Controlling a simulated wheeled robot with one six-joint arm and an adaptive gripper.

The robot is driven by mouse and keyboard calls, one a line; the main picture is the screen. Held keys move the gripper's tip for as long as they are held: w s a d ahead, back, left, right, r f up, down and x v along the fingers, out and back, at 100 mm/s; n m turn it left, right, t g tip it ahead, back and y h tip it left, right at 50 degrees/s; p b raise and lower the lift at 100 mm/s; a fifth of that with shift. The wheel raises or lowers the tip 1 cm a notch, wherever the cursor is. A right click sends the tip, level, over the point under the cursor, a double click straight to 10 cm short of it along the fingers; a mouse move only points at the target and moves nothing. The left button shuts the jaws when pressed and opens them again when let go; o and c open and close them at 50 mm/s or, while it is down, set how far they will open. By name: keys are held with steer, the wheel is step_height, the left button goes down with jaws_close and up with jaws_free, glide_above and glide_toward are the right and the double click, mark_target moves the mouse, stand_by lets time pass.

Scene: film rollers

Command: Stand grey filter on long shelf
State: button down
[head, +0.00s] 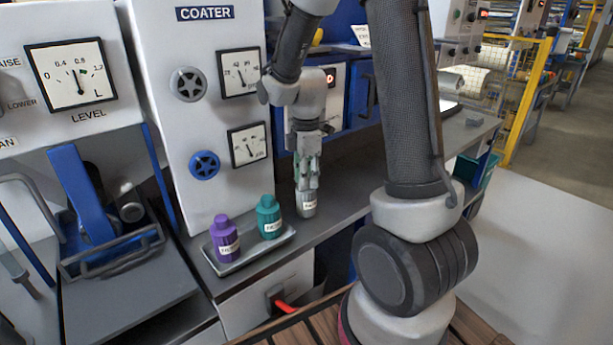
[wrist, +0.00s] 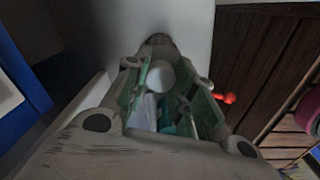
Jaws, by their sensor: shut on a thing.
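My gripper (head: 307,182) points down over the long grey shelf (head: 345,190) in front of the coater. It is shut on the grey filter (head: 307,208), a small upright grey cylinder with a pale label. The filter's lower part shows below the fingers. I cannot tell whether its base touches the shelf. In the wrist view, the filter's pale round top (wrist: 160,76) shows between the green-padded fingers of my gripper (wrist: 168,95); the rest is hidden.
A shallow grey tray (head: 240,262) left of the filter holds a purple bottle (head: 225,238) and a teal bottle (head: 269,217). The coater panel (head: 190,130) rises behind. A red handle (head: 284,304) sits below the shelf's front edge. The shelf is clear to the filter's right.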

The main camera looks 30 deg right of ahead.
steer(key=shift+f, duration=0.1)
steer(key=c, duration=1.2)
jaws_free()
step_height(320, 180, up, 12)
steer(key=s+r+m+t, duration=0.1)
steer(key=s+r+m, duration=0.1)
steer(key=s+m, duration=0.3)
steer(key=s+d+r+m+t, duration=0.1)
steer(key=s+r+m+t, duration=0.1)
steer(key=s+m, duration=0.3)
steer(key=s+r+m+t, duration=0.1)
steer(key=s+m, duration=0.4)
steer(key=s, duration=0.4)
steer(key=shift+s+d+r+m, duration=0.3)
steer(key=shift+s+r+m, duration=0.1)
